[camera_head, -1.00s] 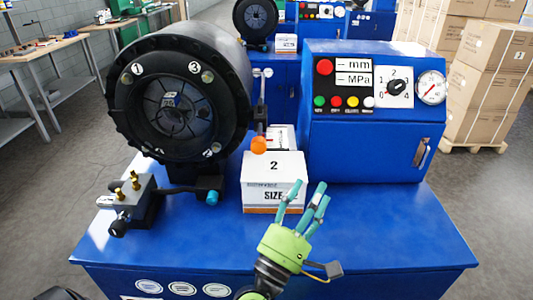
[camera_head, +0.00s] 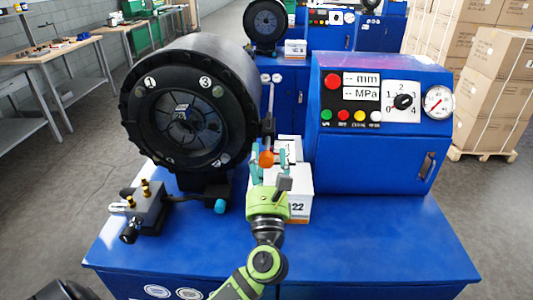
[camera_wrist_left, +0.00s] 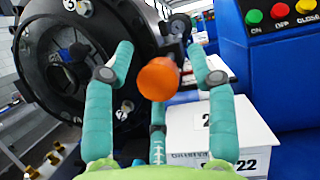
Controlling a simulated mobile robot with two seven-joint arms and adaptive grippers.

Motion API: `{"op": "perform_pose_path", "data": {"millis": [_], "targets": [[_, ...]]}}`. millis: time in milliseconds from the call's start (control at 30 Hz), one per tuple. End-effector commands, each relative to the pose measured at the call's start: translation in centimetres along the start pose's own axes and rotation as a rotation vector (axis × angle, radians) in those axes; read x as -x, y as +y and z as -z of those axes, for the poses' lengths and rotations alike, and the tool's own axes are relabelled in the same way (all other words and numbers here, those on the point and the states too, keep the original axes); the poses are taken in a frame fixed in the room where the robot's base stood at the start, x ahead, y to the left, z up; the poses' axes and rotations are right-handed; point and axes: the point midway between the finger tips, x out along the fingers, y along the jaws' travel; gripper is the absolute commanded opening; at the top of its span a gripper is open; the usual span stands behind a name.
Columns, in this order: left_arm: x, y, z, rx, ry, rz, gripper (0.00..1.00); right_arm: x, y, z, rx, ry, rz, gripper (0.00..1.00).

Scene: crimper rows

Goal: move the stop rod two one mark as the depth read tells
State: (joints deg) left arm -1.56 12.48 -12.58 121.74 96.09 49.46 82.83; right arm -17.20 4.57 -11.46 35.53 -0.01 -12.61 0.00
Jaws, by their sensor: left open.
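The stop rod's orange knob (camera_head: 266,159) hangs beside the black round crimper head (camera_head: 188,110). The knob is large in the left wrist view (camera_wrist_left: 158,79). My left gripper (camera_head: 268,162), green with teal fingers, is open. Its fingers stand on either side of the knob, and I see no clear grip on it. In the left wrist view the knob sits between the spread fingers (camera_wrist_left: 160,75). The control panel's mm display (camera_head: 361,79) shows only dashes. The rod's marks are too small to read. My right gripper is not in view.
A white box (camera_head: 298,205) marked 22 stands on the blue bench (camera_head: 380,245), partly behind my gripper. The blue control cabinet (camera_head: 375,155) is to the right. A black valve block with brass fittings (camera_head: 147,208) is at left. The bench's front right is clear.

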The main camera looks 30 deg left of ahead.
Motion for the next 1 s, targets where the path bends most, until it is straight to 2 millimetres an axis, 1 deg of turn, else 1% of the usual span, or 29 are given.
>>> {"op": "perform_pose_path", "data": {"millis": [67,267,300,367,400,433,633,833,1000], "targets": [[-0.3,0.0,0.0,0.000,0.000,0.001,0.56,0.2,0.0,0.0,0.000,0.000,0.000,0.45],[-0.3,0.0,0.1,0.000,0.000,0.001,0.56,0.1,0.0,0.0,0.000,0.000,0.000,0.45],[-0.3,0.0,0.1,0.000,0.000,0.001,0.52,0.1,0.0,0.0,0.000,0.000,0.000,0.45],[-0.3,0.0,0.1,-0.001,0.000,0.001,0.28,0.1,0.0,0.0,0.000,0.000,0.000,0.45],[-0.3,0.0,0.1,-0.001,0.000,0.001,0.12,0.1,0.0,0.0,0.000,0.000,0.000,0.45],[-0.3,0.0,0.1,-0.001,0.000,0.001,0.00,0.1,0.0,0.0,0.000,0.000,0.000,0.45],[-0.4,-0.1,0.2,-0.001,0.001,0.002,0.00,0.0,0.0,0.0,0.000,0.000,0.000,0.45],[-2.1,-0.1,1.0,0.000,0.001,0.001,0.00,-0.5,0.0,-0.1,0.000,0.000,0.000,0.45],[-2.1,-0.1,0.9,-0.001,0.002,0.003,0.00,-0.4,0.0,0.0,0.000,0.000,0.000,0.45]]}}
